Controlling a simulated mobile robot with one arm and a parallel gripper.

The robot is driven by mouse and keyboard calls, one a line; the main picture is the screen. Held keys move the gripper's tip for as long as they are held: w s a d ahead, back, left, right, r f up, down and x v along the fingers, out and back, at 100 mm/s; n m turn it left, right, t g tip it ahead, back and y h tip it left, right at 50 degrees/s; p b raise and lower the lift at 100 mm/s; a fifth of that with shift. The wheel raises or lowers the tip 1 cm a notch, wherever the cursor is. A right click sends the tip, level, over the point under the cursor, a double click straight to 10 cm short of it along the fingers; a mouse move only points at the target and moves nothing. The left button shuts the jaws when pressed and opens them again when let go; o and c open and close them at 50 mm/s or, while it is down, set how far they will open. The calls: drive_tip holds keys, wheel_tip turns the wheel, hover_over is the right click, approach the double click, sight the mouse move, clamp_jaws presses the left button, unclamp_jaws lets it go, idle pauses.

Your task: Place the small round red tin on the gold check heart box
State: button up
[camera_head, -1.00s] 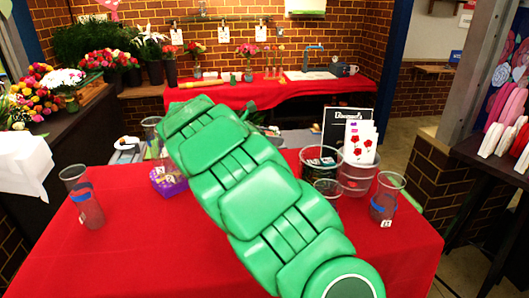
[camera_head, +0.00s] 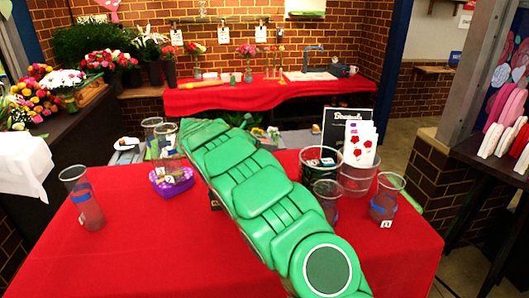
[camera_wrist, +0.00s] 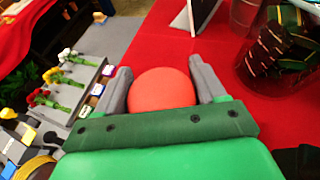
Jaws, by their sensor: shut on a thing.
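The small round red tin (camera_wrist: 162,88) is between the two grey fingers of my gripper (camera_wrist: 162,74) in the wrist view, and the gripper is shut on it. The red table cloth shows beyond it, but I cannot tell the height above it. In the head view my green arm hides the gripper and the tin. A purple heart-shaped box (camera_head: 172,187) with small tags lies on the table left of my arm. I cannot make out a gold check heart box in either view; my arm covers part of the table.
Clear cups stand at the table's left (camera_head: 88,212) and right (camera_head: 384,205). A dark-filled clear container (camera_head: 318,168) and one with flower cards (camera_head: 357,180) stand right of my arm. The front left red cloth (camera_head: 130,250) is clear.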

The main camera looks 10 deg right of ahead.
drive_tip(key=shift+w+f, duration=0.25)
drive_tip(key=shift+f, duration=1.55)
drive_tip(key=o, duration=1.1)
drive_tip(key=shift+f, duration=0.15)
drive_tip(key=shift+a+r, duration=0.1)
drive_tip(key=shift+r, duration=0.1)
drive_tip(key=v, duration=0.7)
drive_tip(key=shift+s, duration=0.1)
